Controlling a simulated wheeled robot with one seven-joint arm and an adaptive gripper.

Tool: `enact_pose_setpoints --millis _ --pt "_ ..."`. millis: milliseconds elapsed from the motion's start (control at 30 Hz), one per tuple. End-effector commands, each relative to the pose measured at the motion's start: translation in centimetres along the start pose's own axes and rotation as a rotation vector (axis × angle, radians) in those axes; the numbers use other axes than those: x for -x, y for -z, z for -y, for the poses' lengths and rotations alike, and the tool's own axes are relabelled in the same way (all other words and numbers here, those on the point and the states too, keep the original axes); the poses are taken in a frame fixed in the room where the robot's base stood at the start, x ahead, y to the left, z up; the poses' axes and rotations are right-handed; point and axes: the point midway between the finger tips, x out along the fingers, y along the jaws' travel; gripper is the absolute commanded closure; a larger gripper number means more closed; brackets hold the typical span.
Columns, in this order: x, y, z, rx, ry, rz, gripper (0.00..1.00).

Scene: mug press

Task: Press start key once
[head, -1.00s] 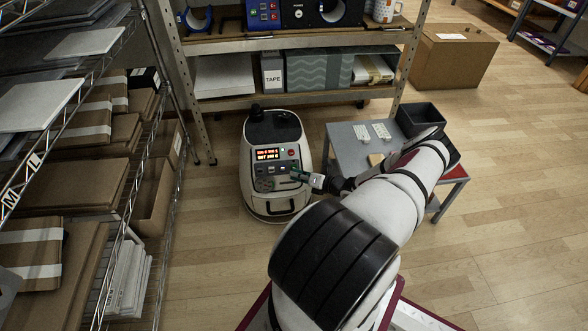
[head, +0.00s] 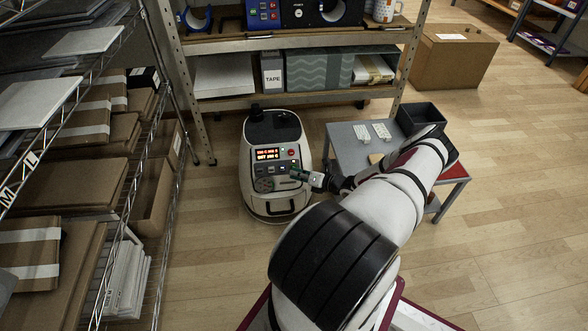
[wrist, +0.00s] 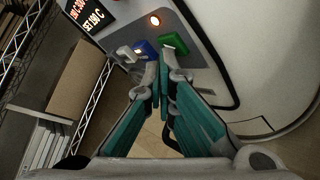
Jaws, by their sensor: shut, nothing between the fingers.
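The white machine (head: 272,196) stands on the floor with a dark front panel and a lit display (head: 268,154). In the wrist view the panel carries a green key (wrist: 174,43), a blue key (wrist: 146,50) and a pale key (wrist: 125,54). I cannot read labels on them, so I cannot tell by text which is start. My gripper (head: 294,174) is shut and empty, at the panel's right side. In the wrist view its fingertips (wrist: 159,68) point at the panel just below the green and blue keys. Whether they touch a key I cannot tell.
A grey table (head: 346,146) with a dark bin (head: 421,118) stands to the right. A metal shelf rack (head: 290,44) stands behind the machine, another (head: 170,150) to the left. Floor in front is clear.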

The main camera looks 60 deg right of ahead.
Motion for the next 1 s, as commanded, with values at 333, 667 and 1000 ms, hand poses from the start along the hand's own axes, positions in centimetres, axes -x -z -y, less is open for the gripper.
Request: enact_pose_setpoints --millis 333,667,1000 --pt "0.0 -0.1 0.0 0.000 0.000 0.001 1.00" --pt "1.0 0.5 -0.8 -0.001 0.000 0.001 1.00" --pt "1.2 0.8 -0.9 0.000 0.000 0.000 1.00"
